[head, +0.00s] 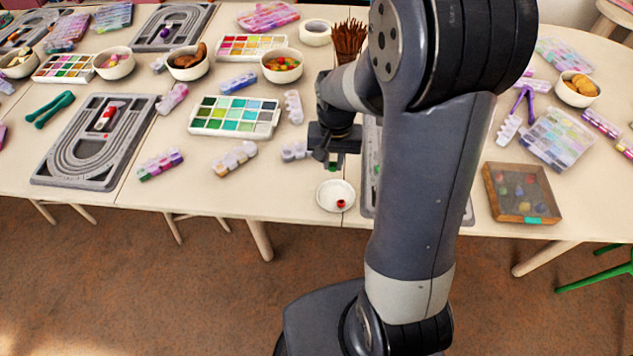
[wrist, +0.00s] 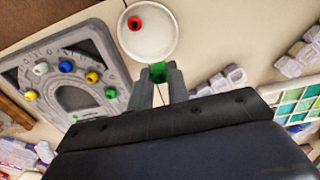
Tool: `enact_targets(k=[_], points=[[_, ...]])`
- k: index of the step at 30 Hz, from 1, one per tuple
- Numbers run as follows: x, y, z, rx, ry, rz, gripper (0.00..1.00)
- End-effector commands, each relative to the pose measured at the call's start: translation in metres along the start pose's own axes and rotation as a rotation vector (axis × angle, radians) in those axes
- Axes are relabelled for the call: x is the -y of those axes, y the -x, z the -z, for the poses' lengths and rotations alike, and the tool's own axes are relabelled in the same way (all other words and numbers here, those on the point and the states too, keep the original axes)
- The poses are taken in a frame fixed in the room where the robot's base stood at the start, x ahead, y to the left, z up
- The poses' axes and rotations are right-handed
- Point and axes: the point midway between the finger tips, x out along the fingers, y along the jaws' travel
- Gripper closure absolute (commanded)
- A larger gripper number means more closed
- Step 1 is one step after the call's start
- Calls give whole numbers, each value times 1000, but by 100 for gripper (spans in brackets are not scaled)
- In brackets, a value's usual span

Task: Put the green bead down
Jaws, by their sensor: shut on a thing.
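My gripper (wrist: 159,82) is shut on the green bead (wrist: 158,71), which sits between the fingertips in the wrist view. In the head view my gripper (head: 333,160) hangs over the table just behind the small white dish, and the green bead (head: 332,168) shows as a small spot below it. The white dish (head: 327,192) holds a red bead (head: 340,203); both also show at the top of the wrist view, the dish (wrist: 152,46) with the red bead (wrist: 135,23) near its edge. How high the green bead is above the table is hard to tell.
A grey bead board (wrist: 112,40) lies beside the dish, with white, blue, yellow and green beads on it; my arm hides most of it in the head view. A wooden box (head: 543,212) is at the right. Bead strips (head: 235,158) and a palette (head: 236,130) lie left.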

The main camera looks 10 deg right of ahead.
Motion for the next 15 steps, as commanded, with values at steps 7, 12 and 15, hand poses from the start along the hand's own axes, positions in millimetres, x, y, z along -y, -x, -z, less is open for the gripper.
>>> enact_targets(k=[7, 12, 15], points=[[0, -41, -1, 3, 1, -1, 100], [0, -60, -2, 6, 1, -2, 100], [0, -73, -1, 6, 1, -2, 100]])
